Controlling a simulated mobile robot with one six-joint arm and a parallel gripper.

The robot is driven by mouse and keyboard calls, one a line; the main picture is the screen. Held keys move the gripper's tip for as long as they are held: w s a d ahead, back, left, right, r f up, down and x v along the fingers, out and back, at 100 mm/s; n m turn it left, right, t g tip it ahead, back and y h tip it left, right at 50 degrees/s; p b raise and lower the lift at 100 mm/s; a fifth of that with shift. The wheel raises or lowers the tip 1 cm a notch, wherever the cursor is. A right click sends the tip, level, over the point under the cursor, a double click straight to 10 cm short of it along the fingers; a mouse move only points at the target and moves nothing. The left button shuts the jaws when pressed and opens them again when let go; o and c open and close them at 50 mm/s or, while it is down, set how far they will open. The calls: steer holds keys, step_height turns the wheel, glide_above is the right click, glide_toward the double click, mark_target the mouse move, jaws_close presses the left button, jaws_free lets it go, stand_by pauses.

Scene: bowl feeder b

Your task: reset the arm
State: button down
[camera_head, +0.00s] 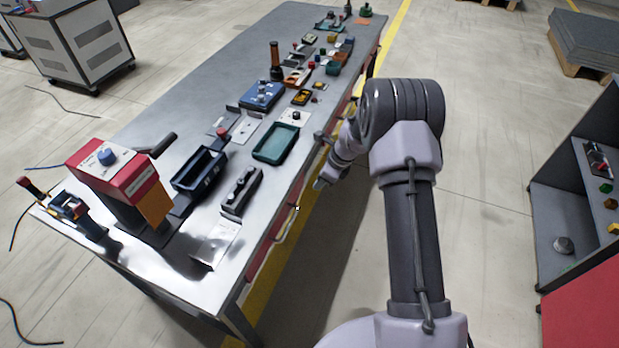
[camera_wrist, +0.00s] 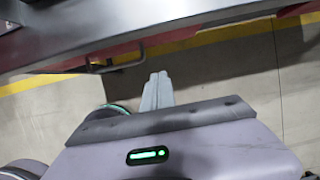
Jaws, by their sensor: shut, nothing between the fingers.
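My arm rises at the right of the metal table (camera_head: 150,230) in the head view and bends toward the table's right edge. My gripper (camera_head: 320,184) is at the end of it, beside that edge, apart from the things on the table. In the wrist view my gripper (camera_wrist: 158,80) shows its pale fingers together, with nothing between them. They point toward the table's edge, with floor beneath them.
The table carries a red box with a blue knob (camera_head: 107,157), a dark blue bin (camera_head: 199,172), a green tray (camera_head: 276,144) and several small parts. A grey shelf (camera_head: 550,205) stands at the right. A cabinet (camera_head: 75,45) stands at the upper left. Floor is clear between table and shelf, around my arm.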

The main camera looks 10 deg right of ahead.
steer(key=s+a+r+n, duration=0.2)
steer(key=s+r+n, duration=0.2)
steer(key=r, duration=0.5)
steer(key=s+a+r+n+t+b, duration=0.1)
steer(key=s+a+r+n, duration=0.2)
steer(key=r, duration=0.6)
steer(key=s+a+r+n, duration=0.1)
steer(key=s+r+n, duration=0.4)
steer(key=r, duration=0.4)
steer(key=s+a+r+n+t, duration=0.1)
steer(key=s+n, duration=0.3)
steer(key=s, duration=0.7)
steer(key=s+a+r+n+t+h, duration=0.1)
steer(key=s+r+n, duration=0.2)
steer(key=s, duration=0.8)
steer(key=shift+n+h+b, duration=0.3)
steer(key=shift+n+b, duration=0.15)
steer(key=shift+n, duration=0.45)
steer(key=shift+r, duration=0.1)
